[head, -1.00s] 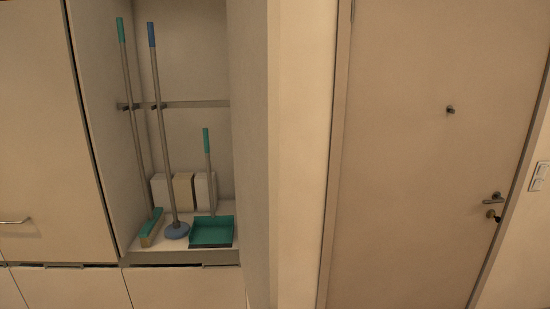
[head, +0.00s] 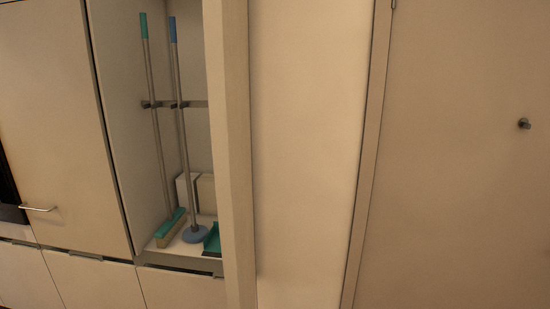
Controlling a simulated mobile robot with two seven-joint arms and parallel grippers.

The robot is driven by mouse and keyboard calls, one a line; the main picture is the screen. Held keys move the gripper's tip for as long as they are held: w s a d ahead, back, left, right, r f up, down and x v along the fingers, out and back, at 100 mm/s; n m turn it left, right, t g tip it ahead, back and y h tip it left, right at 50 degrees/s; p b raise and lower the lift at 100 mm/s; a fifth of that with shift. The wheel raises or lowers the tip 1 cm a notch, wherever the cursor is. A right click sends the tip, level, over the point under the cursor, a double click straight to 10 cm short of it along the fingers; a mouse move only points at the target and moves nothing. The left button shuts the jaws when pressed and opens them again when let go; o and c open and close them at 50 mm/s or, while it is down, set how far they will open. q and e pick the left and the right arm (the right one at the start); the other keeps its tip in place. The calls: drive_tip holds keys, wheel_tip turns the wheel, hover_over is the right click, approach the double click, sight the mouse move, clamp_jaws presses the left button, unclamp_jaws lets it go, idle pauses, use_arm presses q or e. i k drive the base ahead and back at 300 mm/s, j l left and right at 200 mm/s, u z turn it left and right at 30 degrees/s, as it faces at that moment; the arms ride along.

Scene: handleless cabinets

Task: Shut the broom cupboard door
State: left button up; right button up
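The broom cupboard (head: 195,257) stands open at left of centre in the head view. Inside are a broom with a teal head (head: 170,228), a mop with a blue round foot (head: 194,234) and part of a teal dustpan (head: 212,241). What looks like the cupboard's door (head: 230,150) stands open at the right side of the opening, seen almost edge-on. It hides the right part of the inside, including most of the dustpan. No handle shows on it. Neither of my grippers is in view.
Lower fronts (head: 95,285) run beneath. A bare wall strip (head: 305,150) and a closed room door (head: 460,180) with a knob (head: 524,124) are to the right.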

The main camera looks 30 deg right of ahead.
sight(226, 33)
drive_tip(key=i+l, duration=0.1)
drive_tip(key=l, duration=0.25)
drive_tip(key=i+l+z, duration=0.1)
drive_tip(key=l, duration=0.2)
drive_tip(key=i+l+z, duration=0.1)
drive_tip(key=l, duration=0.25)
drive_tip(key=l+u, duration=0.3)
drive_tip(key=k+l+u, duration=0.15)
drive_tip(key=l+u, duration=0.15)
drive_tip(key=k+l+u, duration=0.15)
drive_tip(key=l+u, duration=0.15)
